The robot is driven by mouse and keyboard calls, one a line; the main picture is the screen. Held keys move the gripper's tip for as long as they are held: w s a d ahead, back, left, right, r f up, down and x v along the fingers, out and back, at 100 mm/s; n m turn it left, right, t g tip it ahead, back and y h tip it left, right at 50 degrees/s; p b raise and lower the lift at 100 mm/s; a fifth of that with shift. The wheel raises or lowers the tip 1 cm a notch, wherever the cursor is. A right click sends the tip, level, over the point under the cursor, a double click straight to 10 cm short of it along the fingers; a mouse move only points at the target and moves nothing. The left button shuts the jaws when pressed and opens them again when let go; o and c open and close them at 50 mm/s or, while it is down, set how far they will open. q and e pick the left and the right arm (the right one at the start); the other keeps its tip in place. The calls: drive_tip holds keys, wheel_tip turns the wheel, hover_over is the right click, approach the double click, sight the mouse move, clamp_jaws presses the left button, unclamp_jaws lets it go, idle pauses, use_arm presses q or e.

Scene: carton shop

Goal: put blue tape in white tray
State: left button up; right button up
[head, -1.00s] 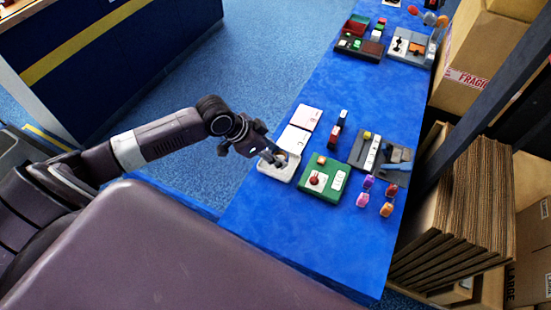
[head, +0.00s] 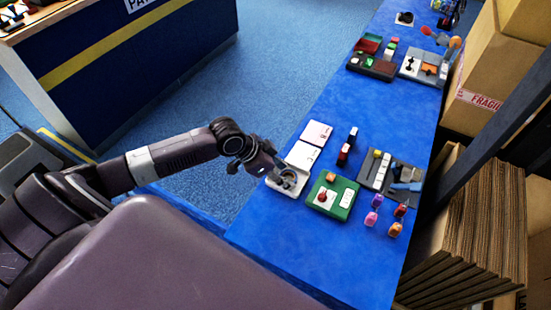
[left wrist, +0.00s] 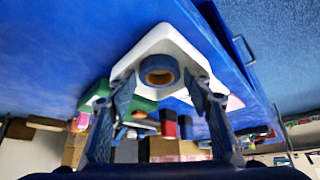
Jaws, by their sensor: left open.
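The white tray (head: 272,184) stands at the near left edge of the blue table. In the left wrist view its pale rim (left wrist: 150,40) shows, and the blue tape (left wrist: 158,64), a roll with a brown core, appears to lie in it. In the head view a greyish ring (head: 289,180), likely the tape, shows in the tray. My left gripper (head: 277,166) is beside the tray's left edge. In the left wrist view its fingers (left wrist: 159,78) are apart, one on each side of the tape in the picture, with no visible contact. My right gripper is not in view.
A green tray (head: 345,209) with small items stands close right of the white tray, pale panels (head: 316,133) behind it. A grey tray (head: 366,182) and several small coloured pieces are farther right. The near part of the blue table (head: 330,262) is clear.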

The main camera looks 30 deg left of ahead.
use_arm(q)
drive_tip(key=v, duration=1.1)
drive_tip(key=shift+r, duration=0.25)
drive_tip(key=shift+s+a, duration=0.1)
